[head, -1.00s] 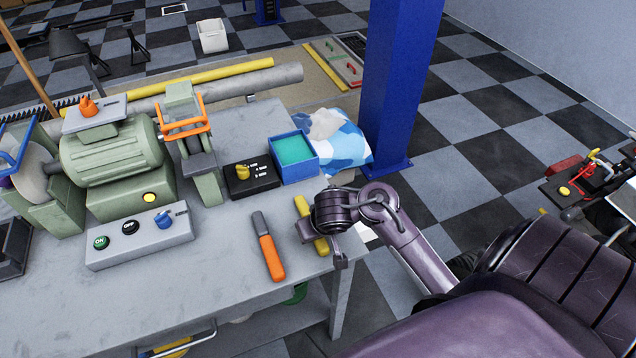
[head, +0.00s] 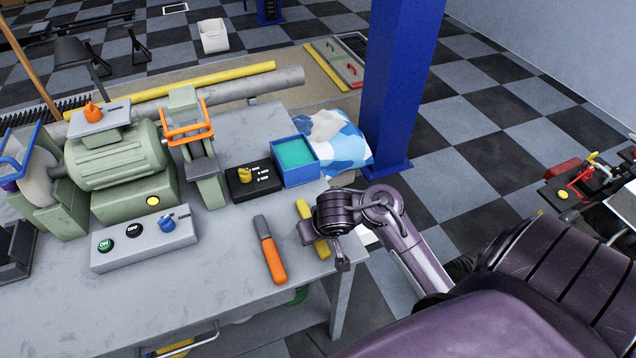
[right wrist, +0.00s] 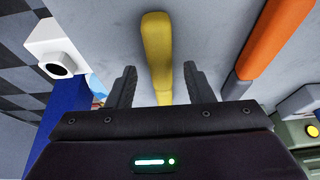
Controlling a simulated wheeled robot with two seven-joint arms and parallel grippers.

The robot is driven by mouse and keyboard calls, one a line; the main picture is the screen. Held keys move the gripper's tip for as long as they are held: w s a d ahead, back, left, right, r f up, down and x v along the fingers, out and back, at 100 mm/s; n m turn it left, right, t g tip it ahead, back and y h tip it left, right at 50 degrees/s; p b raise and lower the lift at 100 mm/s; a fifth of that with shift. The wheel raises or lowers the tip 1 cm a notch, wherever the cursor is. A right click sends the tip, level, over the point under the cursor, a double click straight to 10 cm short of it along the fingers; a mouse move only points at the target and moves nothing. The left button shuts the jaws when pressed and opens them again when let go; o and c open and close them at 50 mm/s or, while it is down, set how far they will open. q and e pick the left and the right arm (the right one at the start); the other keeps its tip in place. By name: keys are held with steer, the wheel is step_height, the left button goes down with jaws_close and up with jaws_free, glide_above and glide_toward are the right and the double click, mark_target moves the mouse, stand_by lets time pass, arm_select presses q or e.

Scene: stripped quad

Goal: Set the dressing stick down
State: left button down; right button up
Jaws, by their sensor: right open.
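A yellow stick, which seems to be the dressing stick (head: 303,209), lies on the grey bench top (head: 225,300) near its right edge. My right gripper (head: 322,249) is over it and hides part of it. In the right wrist view the yellow stick (right wrist: 157,45) runs between the spread fingers of my right gripper (right wrist: 158,78), with a gap on each side. The gripper is open; its fingers do not grip the stick. My left gripper is out of view.
An orange-handled tool (head: 272,258) lies left of the yellow stick. The green bench grinder (head: 118,160) is at left. The front of the bench is clear.

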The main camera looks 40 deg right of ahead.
steer(key=p+v, duration=0.5)
steer(key=v, duration=0.4)
steer(key=shift+s+r, duration=0.25)
steer(key=shift+r, duration=0.1)
steer(key=shift+f, duration=0.1)
